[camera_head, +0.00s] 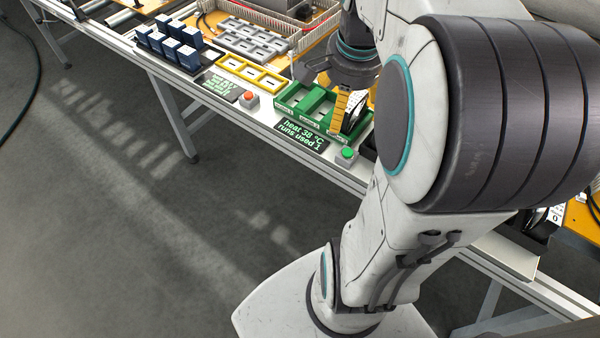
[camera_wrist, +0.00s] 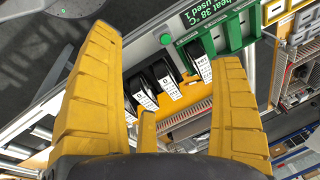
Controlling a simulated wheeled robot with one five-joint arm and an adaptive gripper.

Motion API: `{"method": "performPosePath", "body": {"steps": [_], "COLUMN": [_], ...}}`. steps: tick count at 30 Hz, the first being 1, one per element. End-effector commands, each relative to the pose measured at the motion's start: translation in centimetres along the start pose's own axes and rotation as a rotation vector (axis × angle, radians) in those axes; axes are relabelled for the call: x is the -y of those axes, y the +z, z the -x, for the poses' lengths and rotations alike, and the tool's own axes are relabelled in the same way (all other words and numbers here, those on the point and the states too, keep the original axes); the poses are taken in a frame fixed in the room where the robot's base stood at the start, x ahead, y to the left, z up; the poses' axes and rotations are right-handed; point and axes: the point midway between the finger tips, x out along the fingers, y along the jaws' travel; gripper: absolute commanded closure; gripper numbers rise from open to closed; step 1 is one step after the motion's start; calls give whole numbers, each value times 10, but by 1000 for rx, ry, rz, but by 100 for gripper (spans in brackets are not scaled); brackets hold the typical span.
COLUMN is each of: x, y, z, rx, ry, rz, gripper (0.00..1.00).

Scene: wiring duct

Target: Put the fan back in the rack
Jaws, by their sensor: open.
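The green rack (camera_head: 290,98) sits on the bench and has several bays. Its left bays look empty. A black unit with a white label (camera_head: 352,112), which looks like a fan, stands at the rack's right end. In the wrist view a labelled black unit (camera_wrist: 203,68) sits at the end of the green rack (camera_wrist: 233,30), and two similar ones (camera_wrist: 168,86) (camera_wrist: 143,98) stand beside it, outside the green. I cannot tell which is the task's fan. My gripper (camera_wrist: 165,48) is open above these units, with nothing visibly held between its yellow fingers.
A display reading heat 38 °C, runs used 1 (camera_head: 302,136) and a green button (camera_head: 347,153) line the bench front. A yellow frame (camera_head: 250,73), a red button (camera_head: 249,99) and several blue blocks (camera_head: 170,42) stand to the left. My arm hides the bench to the right.

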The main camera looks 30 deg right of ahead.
Motion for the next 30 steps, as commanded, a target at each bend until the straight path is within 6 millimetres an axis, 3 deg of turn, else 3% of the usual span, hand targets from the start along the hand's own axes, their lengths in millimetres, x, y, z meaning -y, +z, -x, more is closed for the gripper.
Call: {"method": "performPosePath", "body": {"steps": [1,6,12,18,30], "x": [-1,-18,-42,-55,-58], "y": [29,96,142,159,161], "z": [4,5,1,-3,-4], "rx": [3,-2,-18,-32,-34], "ry": [-24,-94,-155,-186,-189], "rz": [187,730,1172,1376,1410], "gripper": [15,15,15,15,15]}}
